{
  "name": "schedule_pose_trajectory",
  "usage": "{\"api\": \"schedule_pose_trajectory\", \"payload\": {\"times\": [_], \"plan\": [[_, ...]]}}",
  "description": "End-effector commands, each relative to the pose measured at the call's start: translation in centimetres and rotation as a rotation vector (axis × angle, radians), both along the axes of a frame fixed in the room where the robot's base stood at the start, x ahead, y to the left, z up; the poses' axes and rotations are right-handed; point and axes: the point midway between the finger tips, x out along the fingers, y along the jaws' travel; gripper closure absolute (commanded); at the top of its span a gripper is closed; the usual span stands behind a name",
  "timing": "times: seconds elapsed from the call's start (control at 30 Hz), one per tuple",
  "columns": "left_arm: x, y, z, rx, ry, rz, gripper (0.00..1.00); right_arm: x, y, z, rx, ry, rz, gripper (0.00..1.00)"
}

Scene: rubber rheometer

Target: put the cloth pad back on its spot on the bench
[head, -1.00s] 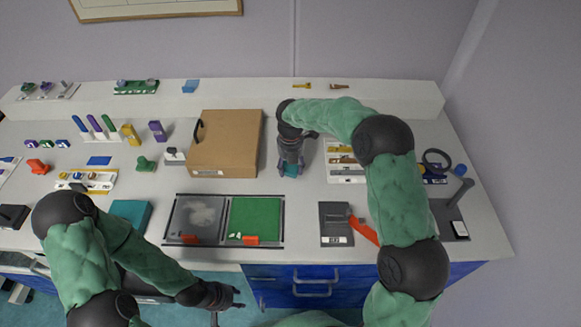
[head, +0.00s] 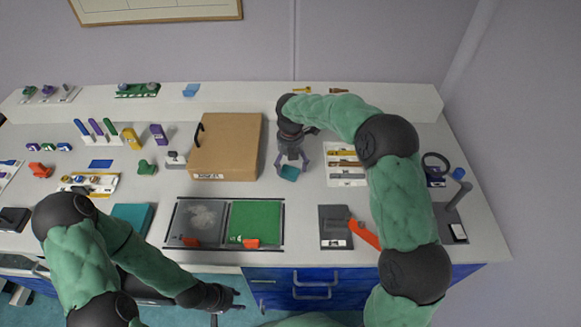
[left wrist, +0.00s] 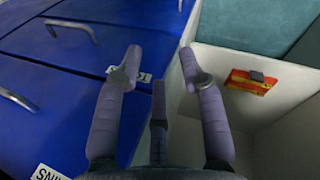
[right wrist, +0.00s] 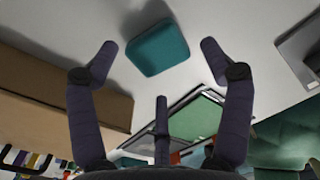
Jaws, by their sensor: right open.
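The cloth pad is a small teal square (head: 289,173) on the white bench, right of the cardboard box. It also shows in the right wrist view (right wrist: 157,47), lying beyond and between the spread fingers. My right gripper (head: 291,165) is open just above the pad, its fingers apart and not touching it as far as I can see. My left gripper (head: 236,299) hangs in front of the bench edge, low by the blue drawers. In the left wrist view its fingers (left wrist: 165,65) are spread and empty.
The cardboard box (head: 228,145) stands close left of the right gripper. A tray with grey and green panels (head: 282,225) lies in front. A tool mat (head: 346,183) and a grey plate (head: 333,215) lie to the right. Bare bench surrounds the pad.

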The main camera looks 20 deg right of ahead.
Motion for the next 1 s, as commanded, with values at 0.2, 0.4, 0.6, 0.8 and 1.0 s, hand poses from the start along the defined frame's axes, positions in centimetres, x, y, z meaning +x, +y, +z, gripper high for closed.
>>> {"api": "schedule_pose_trajectory", "payload": {"times": [0.2, 0.4, 0.6, 0.8, 1.0], "plan": [[0.0, 0.0, 1.7, 0.000, 0.000, 0.000, 0.60, 0.0, 0.1, 4.9, 0.001, -0.002, 0.000, 0.20], [0.0, 0.0, 2.4, 0.000, 0.000, 0.000, 0.60, 0.0, 0.1, 7.6, 0.001, -0.001, 0.000, 0.20], [0.0, 0.0, 2.6, 0.000, 0.000, 0.000, 0.60, 0.0, 0.1, 8.6, 0.001, 0.001, 0.001, 0.20], [0.0, 0.0, 2.6, 0.000, 0.000, 0.000, 0.60, 0.0, 0.1, 8.7, 0.001, 0.001, 0.001, 0.20], [0.0, 0.0, 2.6, 0.000, 0.000, 0.000, 0.60, 0.0, 0.1, 8.7, 0.000, 0.001, 0.001, 0.20]]}}
